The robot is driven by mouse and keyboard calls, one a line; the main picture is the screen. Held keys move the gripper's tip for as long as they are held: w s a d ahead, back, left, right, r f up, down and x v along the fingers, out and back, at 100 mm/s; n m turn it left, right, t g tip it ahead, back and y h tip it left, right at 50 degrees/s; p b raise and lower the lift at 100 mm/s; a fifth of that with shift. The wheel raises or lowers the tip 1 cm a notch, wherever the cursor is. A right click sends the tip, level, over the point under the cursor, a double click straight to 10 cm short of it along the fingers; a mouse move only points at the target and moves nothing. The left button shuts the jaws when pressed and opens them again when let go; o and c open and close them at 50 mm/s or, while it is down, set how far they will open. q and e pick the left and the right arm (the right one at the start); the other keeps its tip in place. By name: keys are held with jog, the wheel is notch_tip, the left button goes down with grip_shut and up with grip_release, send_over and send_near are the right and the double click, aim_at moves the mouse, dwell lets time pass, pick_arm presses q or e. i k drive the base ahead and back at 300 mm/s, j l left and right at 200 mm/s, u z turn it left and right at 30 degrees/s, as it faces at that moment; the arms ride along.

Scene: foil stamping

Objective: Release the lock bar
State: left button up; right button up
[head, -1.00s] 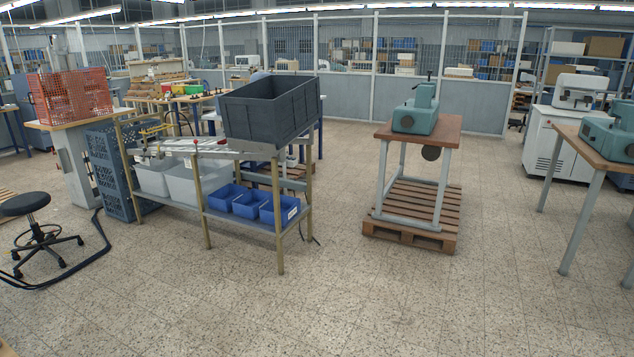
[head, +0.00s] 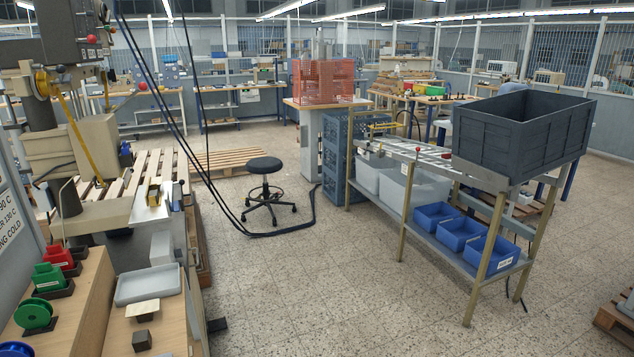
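I cannot make out which part is the lock bar. A grey-beige machine (head: 70,150) stands at the left edge, partly cut off by the frame. A long thin yellow bar (head: 82,150) slants down along its front. Neither of my grippers is in view.
A dark grey crate (head: 520,135) sits on the rack above blue bins (head: 461,233). A black stool (head: 266,180) and dark cables (head: 222,222) are on the floor. A wooden bench (head: 115,330) with a grey tray (head: 147,284) fills the lower left.

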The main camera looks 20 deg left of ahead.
aim_at(90, 38)
jog(key=i+u, duration=0.15)
jog(key=u, duration=0.25)
jog(key=i+u, duration=0.15)
jog(key=u, duration=0.3)
jog(key=i+l+u, duration=0.15)
jog(key=u, duration=0.25)
jog(key=i+l+u, duration=0.1)
jog(key=u, duration=0.35)
jog(key=l, duration=0.4)
jog(key=i+l+z, duration=0.1)
jog(key=l, duration=0.3)
jog(key=i+l+z, duration=0.1)
jog(key=l, duration=0.25)
jog(key=i+l+z, duration=0.1)
jog(key=i+l, duration=0.2)
jog(key=i+l+z, duration=0.1)
jog(key=l, duration=0.3)
jog(key=i+j+z, duration=0.1)
jog(key=i, duration=0.3)
jog(key=i+j+z, duration=0.15)
jog(key=i, duration=0.2)
